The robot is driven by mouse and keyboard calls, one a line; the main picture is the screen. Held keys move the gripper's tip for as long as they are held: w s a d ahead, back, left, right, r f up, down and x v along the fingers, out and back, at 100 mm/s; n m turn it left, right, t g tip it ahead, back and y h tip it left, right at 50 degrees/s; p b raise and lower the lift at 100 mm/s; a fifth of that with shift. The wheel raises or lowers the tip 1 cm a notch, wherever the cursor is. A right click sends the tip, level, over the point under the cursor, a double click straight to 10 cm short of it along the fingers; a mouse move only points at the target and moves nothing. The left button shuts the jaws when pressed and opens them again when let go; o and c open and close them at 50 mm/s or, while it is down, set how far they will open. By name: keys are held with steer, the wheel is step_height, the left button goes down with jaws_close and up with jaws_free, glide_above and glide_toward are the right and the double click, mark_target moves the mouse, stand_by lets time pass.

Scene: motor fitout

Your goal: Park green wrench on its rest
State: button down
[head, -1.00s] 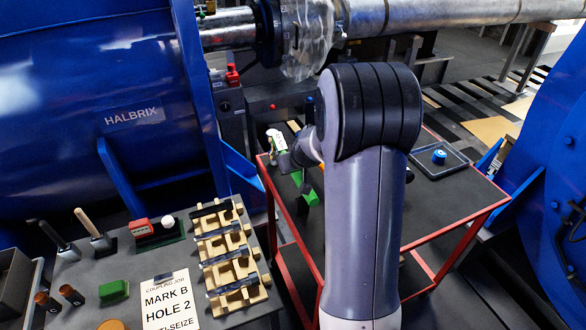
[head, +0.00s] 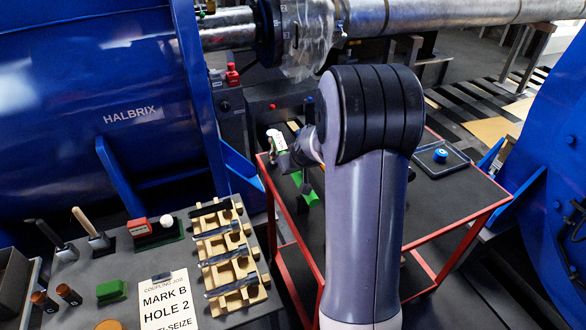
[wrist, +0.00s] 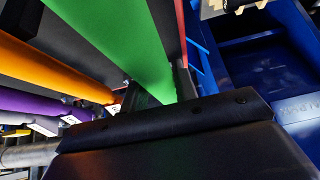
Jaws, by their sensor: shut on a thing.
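The green wrench shows in the wrist view as a broad green bar (wrist: 115,35) running from the top left down to my gripper (wrist: 178,92). My gripper is shut on it; the jaw contact is mostly hidden by the dark gripper body. In the head view, green parts (head: 312,199) show over the red cart, just left of my arm, with my dark wrist beside them. The wrench's far end is out of the wrist view. I cannot make out its rest clearly.
In the wrist view an orange bar (wrist: 50,73) and a purple bar (wrist: 40,106) lie left of the green one. The red-framed cart (head: 445,235) carries a tray with a blue-capped item (head: 440,155). A bench with a wooden rack (head: 232,258) stands at lower left.

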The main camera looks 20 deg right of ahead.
mark_target(302, 179)
steer(key=shift+f+b, duration=1.15)
steer(key=shift+b, duration=0.3)
steer(key=c, duration=1.5)
jaws_free()
steer(key=shift+r, duration=0.1)
steer(key=o, duration=0.5)
steer(key=shift+c, duration=0.2)
steer(key=shift+s+f, duration=0.1)
steer(key=shift+f, duration=0.1)
steer(key=shift+r, duration=0.1)
steer(key=v, duration=1)
steer(key=shift+s+r, duration=0.2)
steer(key=shift+r, duration=0.15)
